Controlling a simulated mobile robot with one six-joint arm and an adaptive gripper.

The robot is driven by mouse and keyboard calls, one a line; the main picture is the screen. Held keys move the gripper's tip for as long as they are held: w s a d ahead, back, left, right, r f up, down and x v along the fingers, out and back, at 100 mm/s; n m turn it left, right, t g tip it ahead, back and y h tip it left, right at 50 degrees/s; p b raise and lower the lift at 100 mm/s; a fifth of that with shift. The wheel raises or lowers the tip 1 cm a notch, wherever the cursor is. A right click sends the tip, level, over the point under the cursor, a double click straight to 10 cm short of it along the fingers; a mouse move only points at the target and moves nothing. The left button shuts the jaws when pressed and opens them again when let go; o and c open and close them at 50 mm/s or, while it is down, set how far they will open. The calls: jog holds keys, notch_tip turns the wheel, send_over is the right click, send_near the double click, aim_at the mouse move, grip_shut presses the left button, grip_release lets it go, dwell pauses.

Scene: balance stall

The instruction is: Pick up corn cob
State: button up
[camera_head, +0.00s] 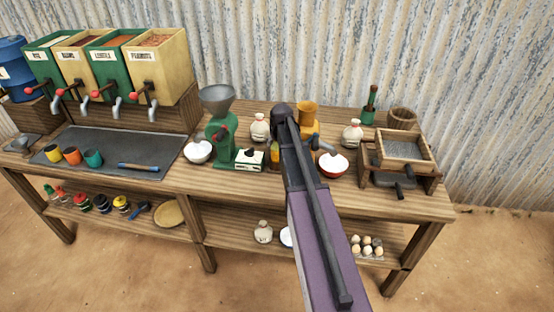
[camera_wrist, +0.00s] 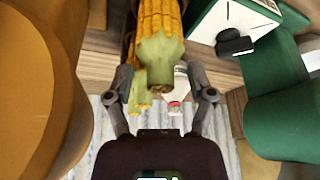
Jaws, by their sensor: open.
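A corn cob (camera_wrist: 158,50) with yellow kernels and a pale green stalk end is in the top middle of the wrist view. More yellow-green cob ends (camera_wrist: 140,104) show just beyond it. My gripper (camera_wrist: 160,88) is open, with one finger on each side of the cob's stalk end. I cannot tell whether either finger touches it. In the head view a small yellow-orange bit of corn (camera_head: 275,154) shows beside my arm, which hides most of that spot and the gripper.
A green mill (camera_head: 222,140) and a white-faced box (camera_head: 249,158) stand close on the left in the head view. A yellow-orange grinder (camera_head: 309,115) stands behind my arm. A red-rimmed bowl of white powder (camera_head: 332,165) is on the right, before a sieve box (camera_head: 404,147).

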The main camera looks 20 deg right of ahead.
jog(key=shift+w+f, duration=0.15)
jog(key=shift+f, duration=0.3)
dwell(0.3)
grip_shut()
